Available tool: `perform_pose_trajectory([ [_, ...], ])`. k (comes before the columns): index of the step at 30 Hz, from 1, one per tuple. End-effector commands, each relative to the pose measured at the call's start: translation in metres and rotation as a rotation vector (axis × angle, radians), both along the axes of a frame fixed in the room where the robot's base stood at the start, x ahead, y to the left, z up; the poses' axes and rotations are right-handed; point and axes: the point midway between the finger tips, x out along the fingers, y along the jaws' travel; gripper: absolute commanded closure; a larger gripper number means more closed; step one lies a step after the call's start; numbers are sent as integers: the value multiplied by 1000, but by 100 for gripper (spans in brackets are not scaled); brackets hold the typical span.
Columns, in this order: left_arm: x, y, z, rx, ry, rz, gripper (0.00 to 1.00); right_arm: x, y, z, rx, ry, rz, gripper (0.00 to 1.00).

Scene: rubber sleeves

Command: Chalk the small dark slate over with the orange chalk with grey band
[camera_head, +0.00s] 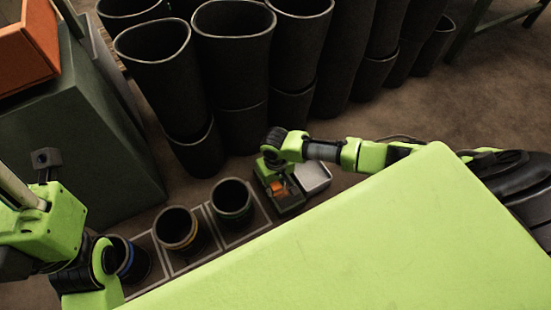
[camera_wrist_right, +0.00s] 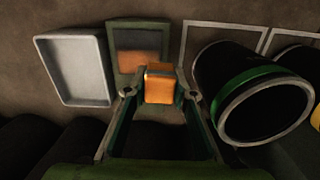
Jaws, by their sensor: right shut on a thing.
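The orange chalk (camera_wrist_right: 158,86) is a small block held between the two fingers of my right gripper (camera_wrist_right: 160,92). Its grey band cannot be made out. The small dark slate (camera_wrist_right: 130,39) has a greenish frame and lies just beyond the chalk in the right wrist view. Its far part is dark; its nearer part shows orange. Whether the chalk touches it is unclear. In the head view my right gripper (camera_head: 274,168) is over the slate (camera_head: 292,207), with orange (camera_head: 278,188) beneath it. My left gripper (camera_head: 88,285) is at lower left, its fingers hidden.
A pale shallow tray (camera_wrist_right: 75,68) lies beside the slate; the head view shows it too (camera_head: 314,178). Banded dark sleeves (camera_head: 232,199) stand in outlined squares to the left. Tall black sleeves (camera_head: 233,50) crowd behind. A dark green cabinet (camera_head: 75,150) stands at left.

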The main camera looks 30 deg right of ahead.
Motion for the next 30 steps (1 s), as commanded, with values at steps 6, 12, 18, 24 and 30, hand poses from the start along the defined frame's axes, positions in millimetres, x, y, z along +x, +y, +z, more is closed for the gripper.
perform_pose_trajectory([
  [6, -2, 2, -1, -6, 73, -4, 60, -2, -6, 24, -1, 1, -1, 93],
  [12, -5, 3, -7, -9, 97, -5, 60, -2, -9, 28, -1, 1, -1, 93],
  [18, -5, 3, -8, -9, 96, -5, 60, -1, -8, 26, 0, 0, -1, 93],
  [24, -5, 3, -8, -9, 96, -5, 60, 14, -3, 46, 0, -6, -7, 93],
  [30, -5, 3, -8, -9, 97, -5, 60, 60, 18, 134, 1, -16, -27, 93],
])
